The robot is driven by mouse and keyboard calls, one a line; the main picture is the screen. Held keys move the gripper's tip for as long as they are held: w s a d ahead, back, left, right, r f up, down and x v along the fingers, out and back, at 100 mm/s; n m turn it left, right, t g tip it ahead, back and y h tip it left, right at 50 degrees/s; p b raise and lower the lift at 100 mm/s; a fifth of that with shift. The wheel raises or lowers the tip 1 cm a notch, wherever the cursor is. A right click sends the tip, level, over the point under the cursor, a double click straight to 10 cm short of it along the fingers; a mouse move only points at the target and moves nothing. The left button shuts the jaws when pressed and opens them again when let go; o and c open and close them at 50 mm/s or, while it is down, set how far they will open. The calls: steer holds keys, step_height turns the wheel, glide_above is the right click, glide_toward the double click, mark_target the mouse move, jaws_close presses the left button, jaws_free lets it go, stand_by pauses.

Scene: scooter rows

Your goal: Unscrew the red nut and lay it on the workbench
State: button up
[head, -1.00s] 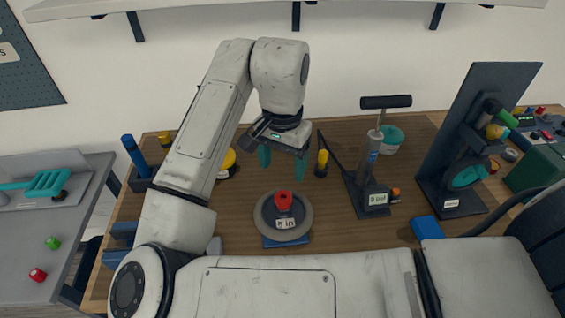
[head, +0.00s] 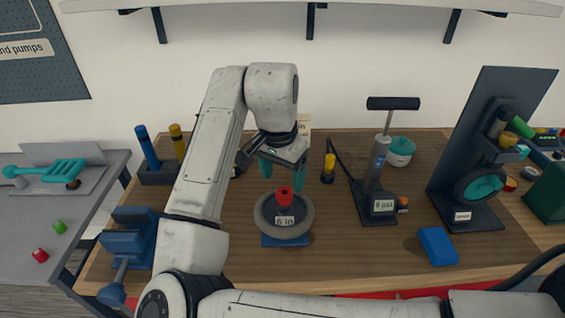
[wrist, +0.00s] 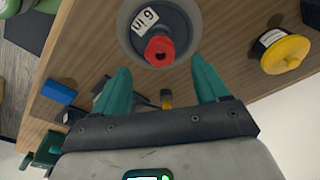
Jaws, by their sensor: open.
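The red nut (head: 285,196) sits on top of the upright post of a grey round wheel (head: 299,226) labelled "6 in", on a blue base on the workbench (head: 340,258). In the wrist view the red nut (wrist: 159,50) shows beyond the fingertips, a little above the space between them. My gripper (head: 285,178) has teal fingers spread apart and empty, just above and behind the nut in the head view. In the wrist view my gripper (wrist: 158,75) is also open. No contact with the nut shows.
A pump (head: 378,180) labelled "0 psi" stands right of the wheel, with a yellow-capped bottle (head: 328,168) between. A blue block (head: 438,246) lies at the front right. A blue vise (head: 128,238) is at the left edge. Bare bench lies in front of the wheel.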

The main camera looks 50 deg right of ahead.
mark_target(284, 195)
steer(key=shift+d+f, duration=0.2)
steer(key=shift+f, duration=1.35)
steer(key=shift+d+f, duration=0.15)
steer(key=shift+f, duration=1.35)
steer(key=shift+c, duration=0.4)
steer(key=c, duration=1)
steer(key=shift+r+n+p, duration=0.15)
steer(key=shift+n+p, duration=0.45)
steer(key=shift+p, duration=0.25)
steer(key=shift+c, duration=0.3)
steer(key=o, duration=1.1)
